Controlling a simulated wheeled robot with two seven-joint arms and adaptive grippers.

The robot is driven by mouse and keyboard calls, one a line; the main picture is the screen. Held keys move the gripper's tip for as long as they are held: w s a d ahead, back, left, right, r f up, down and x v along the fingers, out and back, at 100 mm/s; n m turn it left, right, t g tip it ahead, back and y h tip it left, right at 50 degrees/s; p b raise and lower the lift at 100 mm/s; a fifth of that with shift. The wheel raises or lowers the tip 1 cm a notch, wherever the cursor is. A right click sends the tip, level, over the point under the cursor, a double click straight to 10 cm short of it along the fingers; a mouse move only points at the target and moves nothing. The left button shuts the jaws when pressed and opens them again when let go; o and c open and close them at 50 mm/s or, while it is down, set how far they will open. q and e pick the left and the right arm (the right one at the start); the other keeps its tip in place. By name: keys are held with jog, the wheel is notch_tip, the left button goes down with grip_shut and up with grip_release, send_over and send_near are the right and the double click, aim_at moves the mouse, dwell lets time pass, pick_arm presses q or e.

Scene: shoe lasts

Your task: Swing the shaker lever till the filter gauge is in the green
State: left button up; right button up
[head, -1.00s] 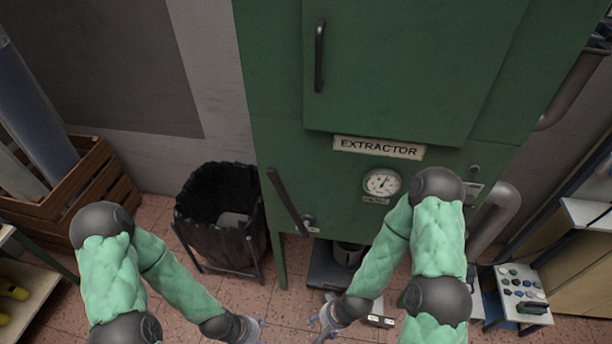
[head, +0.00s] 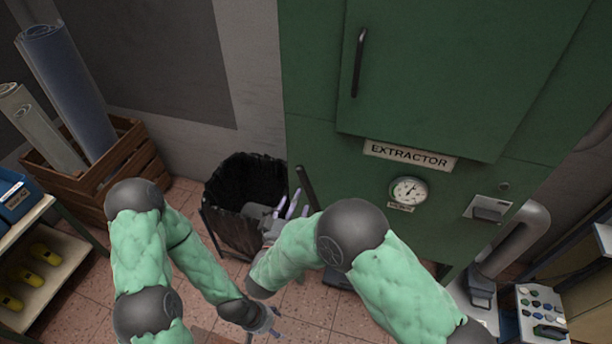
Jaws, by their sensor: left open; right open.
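The green extractor cabinet (head: 312,70) stands in front of me with its name plate (head: 409,155). The shaker lever (head: 306,186) is a dark bar at the cabinet's lower left; its lower end is hidden behind my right arm. The round white filter gauge (head: 408,191) sits below the plate; its needle points up, but its coloured zones are too small to read. My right gripper (head: 293,203) is open, fingers up, just left of the lever in the picture; whether it touches cannot be told. My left gripper (head: 274,325) is open and empty, low over the floor.
A black bin (head: 245,180) stands left of the cabinet, behind my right gripper. A wooden crate (head: 85,185) with rolls is at the left, beside a shelf (head: 60,262) with yellow shoe lasts. A grey duct (head: 520,235) and a button panel (head: 540,310) are at the right.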

aim_at(305, 181)
jog(key=b+x, duration=0.1)
jog(key=x, duration=0.9)
jog(key=shift+w+d+b, duration=0.1)
jog(key=shift+w+b, duration=0.3)
jog(key=shift+d, duration=0.1)
grip_shut()
